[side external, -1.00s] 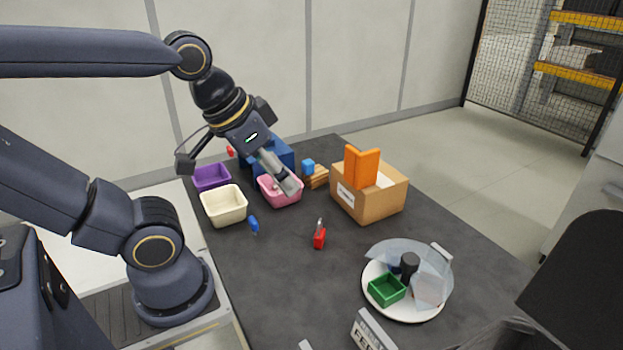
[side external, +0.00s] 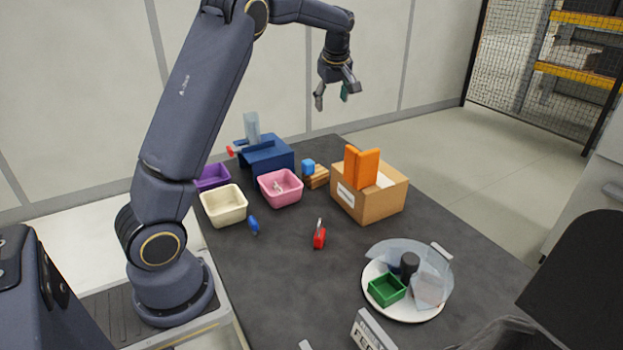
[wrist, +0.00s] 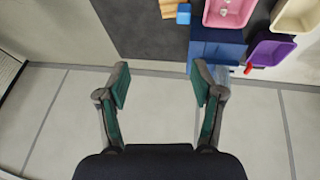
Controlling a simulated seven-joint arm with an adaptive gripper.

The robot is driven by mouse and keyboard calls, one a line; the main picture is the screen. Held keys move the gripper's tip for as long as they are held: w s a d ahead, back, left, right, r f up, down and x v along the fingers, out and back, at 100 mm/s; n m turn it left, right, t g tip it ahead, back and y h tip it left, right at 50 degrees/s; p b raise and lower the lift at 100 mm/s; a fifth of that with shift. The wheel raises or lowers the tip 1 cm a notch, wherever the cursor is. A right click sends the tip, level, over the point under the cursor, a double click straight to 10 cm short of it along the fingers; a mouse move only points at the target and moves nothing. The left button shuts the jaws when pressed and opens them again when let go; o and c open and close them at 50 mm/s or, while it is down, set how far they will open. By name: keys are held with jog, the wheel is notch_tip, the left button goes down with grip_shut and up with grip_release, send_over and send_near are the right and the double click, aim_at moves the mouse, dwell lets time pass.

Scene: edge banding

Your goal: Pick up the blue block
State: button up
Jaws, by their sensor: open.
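The small blue block (side external: 308,166) rests on a wooden piece (side external: 318,178) between the pink bin and the cardboard box. In the wrist view the blue block (wrist: 184,17) shows at the top, beside the wooden piece (wrist: 170,7). My gripper (side external: 336,97) is raised high above the far side of the table, well apart from the block. In the wrist view its two fingers (wrist: 160,82) are spread wide with nothing between them.
A cardboard box (side external: 368,204) with orange pieces stands right of the block. The pink bin (side external: 281,199), cream bin (side external: 224,217), purple bin (side external: 212,184) and a dark blue stand (side external: 268,165) lie to the left. A red-bodied object (side external: 319,240) lies in front.

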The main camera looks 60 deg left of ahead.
jog(key=g, duration=0.2)
send_over(309, 162)
jog(key=d, duration=0.3)
jog(key=f, duration=1.9)
jog(key=shift+s+a+f, duration=0.1)
jog(key=shift+a+f, duration=0.1)
jog(key=shift+f, duration=0.2)
jog(key=shift+a+x, duration=0.15)
jog(key=shift+x, duration=1.4)
jog(key=shift+a+x, duration=0.1)
jog(key=shift+x, duration=1.4)
jog(key=shift+r, duration=0.15)
grip_shut()
jog(key=shift+r, duration=0.1)
